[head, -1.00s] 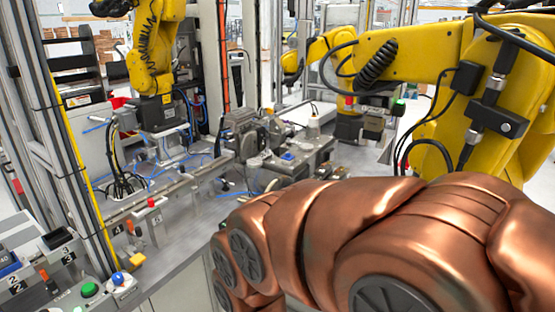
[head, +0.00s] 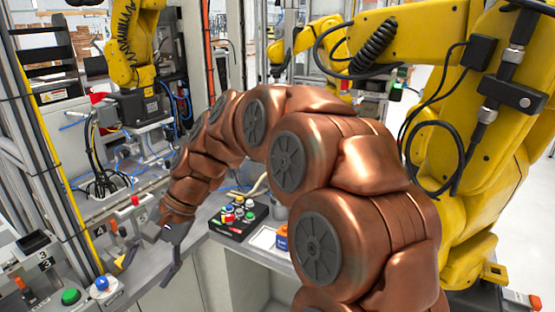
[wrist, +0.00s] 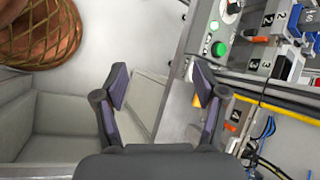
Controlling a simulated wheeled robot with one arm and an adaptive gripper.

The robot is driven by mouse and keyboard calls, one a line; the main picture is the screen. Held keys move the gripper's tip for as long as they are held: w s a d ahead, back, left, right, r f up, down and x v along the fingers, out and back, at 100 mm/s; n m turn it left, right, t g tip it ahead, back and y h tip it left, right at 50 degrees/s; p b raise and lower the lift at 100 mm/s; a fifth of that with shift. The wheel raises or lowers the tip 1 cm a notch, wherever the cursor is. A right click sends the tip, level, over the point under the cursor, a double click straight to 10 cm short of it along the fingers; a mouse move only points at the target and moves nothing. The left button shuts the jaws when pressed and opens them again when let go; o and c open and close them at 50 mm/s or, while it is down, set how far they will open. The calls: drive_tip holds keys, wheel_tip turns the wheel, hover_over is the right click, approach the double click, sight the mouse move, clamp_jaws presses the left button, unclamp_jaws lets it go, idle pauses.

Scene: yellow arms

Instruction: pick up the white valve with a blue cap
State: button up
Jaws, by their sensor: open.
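My gripper (head: 145,272) is left of the tray, pointing down by the bench's front edge. In the wrist view my gripper (wrist: 158,85) is open, with nothing between its fingers; floor and a bench edge show beyond.
A control panel with a green button (head: 70,296) and a blue-topped white knob (head: 102,284) is left of my gripper. A blue-and-orange item (head: 281,238) lies right of the tray. Yellow robot arms (head: 450,170) stand right and behind (head: 133,45). My arm hides much of the bench.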

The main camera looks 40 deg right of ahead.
drive_tip(key=w+d+r+m+t+y+b, duration=0.3)
drive_tip(key=w+d+m+t, duration=0.45)
drive_tip(key=w+d, duration=1)
drive_tip(key=w+d+m+t+h, duration=0.1)
drive_tip(key=w+d+m+t, duration=0.3)
drive_tip(key=d, duration=0.8)
drive_tip(key=w+d+m+t, duration=0.15)
drive_tip(key=d+m, duration=0.35)
drive_tip(key=d, duration=0.6)
drive_tip(key=s+d+f+m+t+h+b, duration=0.1)
drive_tip(key=s+d+f+m+t+h, duration=0.15)
drive_tip(key=d, duration=0.75)
drive_tip(key=s+d+f+m+t+h+b, duration=0.1)
drive_tip(key=s+d+f+m+h, duration=0.2)
drive_tip(key=d, duration=0.6)
drive_tip(key=shift+m+y, duration=0.65)
drive_tip(key=shift+m, duration=0.05)
drive_tip(key=shift+p+x, duration=0.35)
drive_tip(key=shift+x, duration=3.5)
drive_tip(key=shift+f, duration=0.15)
drive_tip(key=shift+c, duration=0.4)
drive_tip(key=c, duration=1.2)
